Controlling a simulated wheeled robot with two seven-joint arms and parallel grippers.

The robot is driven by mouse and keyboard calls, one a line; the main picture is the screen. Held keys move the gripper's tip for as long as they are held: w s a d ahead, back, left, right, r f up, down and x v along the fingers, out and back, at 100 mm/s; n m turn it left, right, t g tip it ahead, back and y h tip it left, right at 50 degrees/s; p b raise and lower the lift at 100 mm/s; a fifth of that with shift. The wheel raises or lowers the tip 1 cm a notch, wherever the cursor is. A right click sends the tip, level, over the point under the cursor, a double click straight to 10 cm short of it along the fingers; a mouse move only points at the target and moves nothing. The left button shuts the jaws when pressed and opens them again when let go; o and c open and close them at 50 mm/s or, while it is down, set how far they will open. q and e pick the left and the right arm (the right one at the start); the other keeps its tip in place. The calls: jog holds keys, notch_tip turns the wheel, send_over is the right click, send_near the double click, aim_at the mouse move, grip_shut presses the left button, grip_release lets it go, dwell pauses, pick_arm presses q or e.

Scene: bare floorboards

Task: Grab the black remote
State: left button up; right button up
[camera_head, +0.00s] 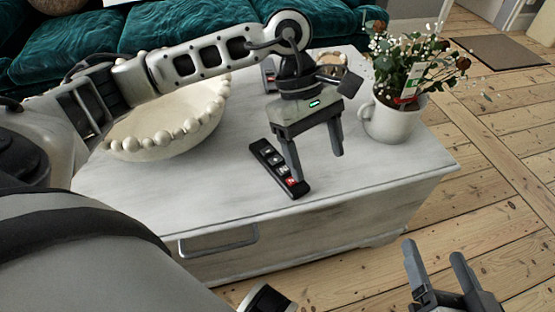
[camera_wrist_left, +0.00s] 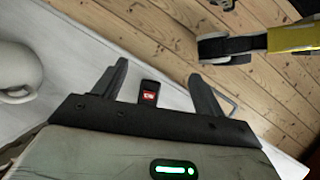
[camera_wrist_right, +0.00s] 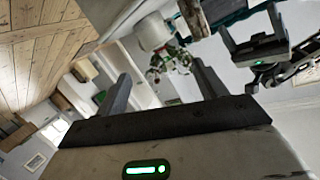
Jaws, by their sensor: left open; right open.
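The black remote (camera_head: 273,162) lies on the white table in the head view, slanting from upper left to lower right, with a red button near its near end. My left gripper (camera_head: 316,167) is open and points down over the table, with one finger overlapping the remote's near end in the picture. In the left wrist view the remote's end (camera_wrist_left: 149,92) shows between the open fingers, and the rest is hidden behind the gripper body. My right gripper (camera_head: 434,250) is open and empty, low at the right, over the floor and away from the table.
The white table (camera_head: 370,185) has a drawer handle at its front. A beaded cream bowl (camera_head: 170,125) stands at its left, under my left arm. A white pot (camera_head: 393,120) with a flowering plant stands at the right. A teal sofa (camera_head: 160,35) is behind.

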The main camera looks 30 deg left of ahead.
pick_arm(q)
jog(key=w+a+r+t+y, duration=0.2)
jog(key=w+a+y, duration=0.25)
jog(key=a, duration=0.65)
jog(key=b, duration=0.3)
send_over(278, 164)
jog(key=shift+y, duration=0.25)
jog(key=f, duration=0.9)
jog(key=shift+a, duration=0.2)
jog(key=shift+f, duration=0.65)
jog(key=shift+d+f+b, duration=0.1)
jog(key=shift+f+b, duration=0.3)
notch_tip(278, 164, down, 3)
jog(key=shift+s+d+r+b, duration=0.1)
jog(key=shift+r+b, duration=0.05)
jog(key=shift+b, duration=0.55)
jog(key=shift+f, duration=0.7)
jog(key=shift+r, duration=0.1)
jog(key=c, duration=1.1)
jog(key=shift+c, duration=0.2)
pick_arm(e)
jog(key=shift+w+a+r+m+t+y, duration=0.3)
jog(key=shift+r+t+y, duration=0.15)
jog(key=shift+r, duration=0.1)
jog(key=shift+w+a+r+m+t+y, duration=0.15)
jog(key=shift+r+m+t+y, duration=0.2)
jog(key=shift+r+t, duration=0.15)
